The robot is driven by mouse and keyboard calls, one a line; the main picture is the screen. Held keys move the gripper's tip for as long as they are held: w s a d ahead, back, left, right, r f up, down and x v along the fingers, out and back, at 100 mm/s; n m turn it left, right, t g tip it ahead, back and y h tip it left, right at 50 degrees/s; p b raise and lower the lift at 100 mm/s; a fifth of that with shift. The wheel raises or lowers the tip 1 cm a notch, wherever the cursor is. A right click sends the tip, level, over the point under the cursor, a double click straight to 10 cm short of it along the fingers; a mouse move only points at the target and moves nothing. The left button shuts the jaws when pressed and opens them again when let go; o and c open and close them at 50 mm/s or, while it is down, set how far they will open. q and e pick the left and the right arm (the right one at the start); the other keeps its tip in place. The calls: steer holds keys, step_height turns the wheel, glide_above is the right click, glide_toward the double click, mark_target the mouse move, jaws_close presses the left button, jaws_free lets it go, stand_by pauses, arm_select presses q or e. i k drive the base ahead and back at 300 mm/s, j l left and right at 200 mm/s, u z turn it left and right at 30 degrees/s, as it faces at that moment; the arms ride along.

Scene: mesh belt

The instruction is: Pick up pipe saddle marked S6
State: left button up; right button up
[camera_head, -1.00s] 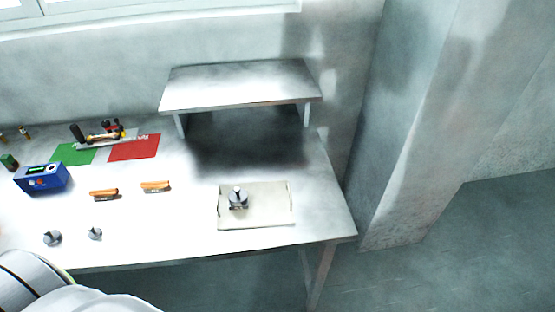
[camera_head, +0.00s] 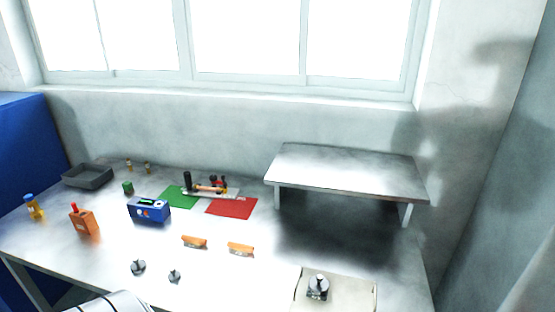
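No S6 marking is readable at this size, so I cannot tell which part is the pipe saddle. Candidates on the table are a small grey metal part (camera_head: 138,267) and a smaller grey part (camera_head: 174,276) at the front left of centre. Two orange-topped pieces, a left one (camera_head: 194,241) and a right one (camera_head: 240,249), lie behind them. Another grey metal part (camera_head: 318,287) with a dark knob stands on a beige tray (camera_head: 361,295) at the front right. Neither of my grippers is in view.
A white raised shelf (camera_head: 350,170) stands at the back right. A blue device (camera_head: 149,211), an orange bottle-like item (camera_head: 84,220) and a dark bin (camera_head: 88,176) are at left. The bare metal table (camera_head: 120,240) has clear room between.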

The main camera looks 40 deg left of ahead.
mark_target(238, 249)
steer(key=u, duration=0.4)
steer(key=k+j+u, duration=0.1)
steer(key=u, duration=0.65)
steer(key=j+u, duration=0.15)
steer(key=u, duration=0.25)
steer(key=k, duration=0.05)
